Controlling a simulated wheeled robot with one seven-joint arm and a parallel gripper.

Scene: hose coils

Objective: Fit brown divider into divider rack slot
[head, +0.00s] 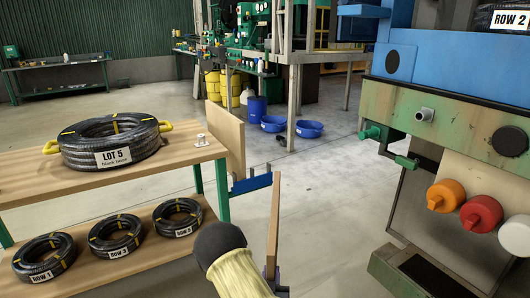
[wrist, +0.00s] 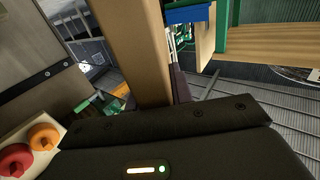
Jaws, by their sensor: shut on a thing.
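The brown divider (head: 273,225) stands upright in my gripper (head: 271,276), seen nearly edge-on in the head view. It also crosses the upper middle of the wrist view (wrist: 145,50). My gripper is shut on its lower part; the fingertips are mostly hidden. The blue divider rack (head: 252,183) is fixed at the right end of the shelf bench, with upright teeth and open gaps between them. The held divider is right of the rack, nearer me, and looks apart from it. The rack also shows at the top of the wrist view (wrist: 186,14).
A tan board (head: 226,142) stands upright at the rack's left end. The bench (head: 165,160) holds the LOT 5 hose coil (head: 110,142), with smaller coils on its lower shelf. A machine with orange, red and white knobs (head: 445,195) stands right. Open floor lies between.

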